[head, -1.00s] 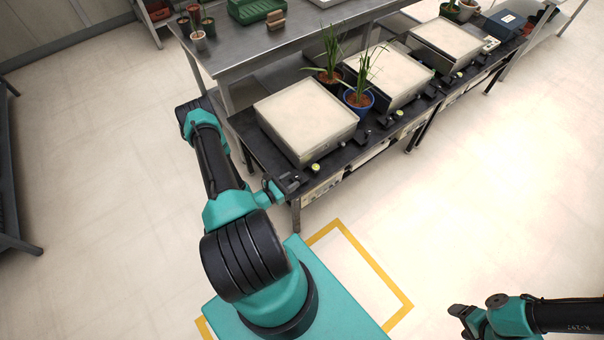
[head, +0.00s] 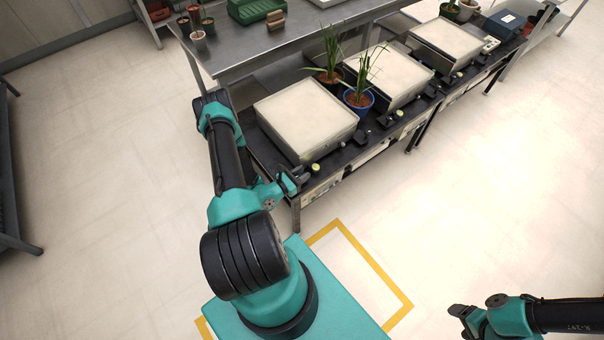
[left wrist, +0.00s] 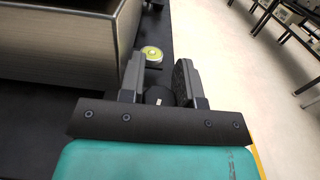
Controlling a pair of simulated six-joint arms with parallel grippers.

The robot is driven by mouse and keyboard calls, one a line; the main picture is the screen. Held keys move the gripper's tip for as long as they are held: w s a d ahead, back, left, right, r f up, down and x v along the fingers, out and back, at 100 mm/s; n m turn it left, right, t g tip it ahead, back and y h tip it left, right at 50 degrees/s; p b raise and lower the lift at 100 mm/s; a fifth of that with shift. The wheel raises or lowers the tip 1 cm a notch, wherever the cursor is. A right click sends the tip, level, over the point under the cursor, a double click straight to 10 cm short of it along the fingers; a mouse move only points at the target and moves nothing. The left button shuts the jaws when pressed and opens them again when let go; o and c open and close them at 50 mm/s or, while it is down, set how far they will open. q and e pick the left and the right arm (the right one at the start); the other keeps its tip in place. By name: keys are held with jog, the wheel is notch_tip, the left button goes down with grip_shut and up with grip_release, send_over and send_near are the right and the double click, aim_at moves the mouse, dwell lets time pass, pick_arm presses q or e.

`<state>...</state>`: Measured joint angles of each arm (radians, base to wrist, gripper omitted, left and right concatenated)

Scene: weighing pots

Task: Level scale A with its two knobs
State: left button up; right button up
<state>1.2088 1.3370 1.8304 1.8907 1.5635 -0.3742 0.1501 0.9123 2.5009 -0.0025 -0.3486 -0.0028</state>
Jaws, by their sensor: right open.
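The nearest scale (head: 306,112), with a pale square top, stands at the left end of the dark bench; I cannot read a label marking it as A. Its grey side (left wrist: 60,45) fills the upper left of the left wrist view. A round yellow-green bubble level (head: 315,168) sits by its front corner and also shows in the left wrist view (left wrist: 152,53). My left gripper (head: 300,177) is at this corner. In the left wrist view its fingers (left wrist: 162,80) stand either side of a dark round knob (left wrist: 158,96); contact is unclear. My right gripper (head: 460,311) is open, away over the floor.
Two potted plants (head: 357,98) stand behind and right of the nearest scale. Further scales (head: 390,72) continue along the bench. A steel table (head: 270,50) with pots is behind. Open floor (head: 480,180) lies to the right.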

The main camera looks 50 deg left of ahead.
pick_arm(q)
jog(key=shift+c, duration=0.9)
jog(key=shift+d+m+h, duration=0.15)
jog(key=shift+m+h, duration=0.55)
jog(key=shift+h, duration=0.4)
jog(key=o, duration=0.6)
jog(key=shift+o, duration=0.2)
jog(key=shift+s, duration=0.15)
jog(key=s+a, duration=0.3)
jog(key=s, duration=1.4)
jog(key=shift+w, duration=0.1)
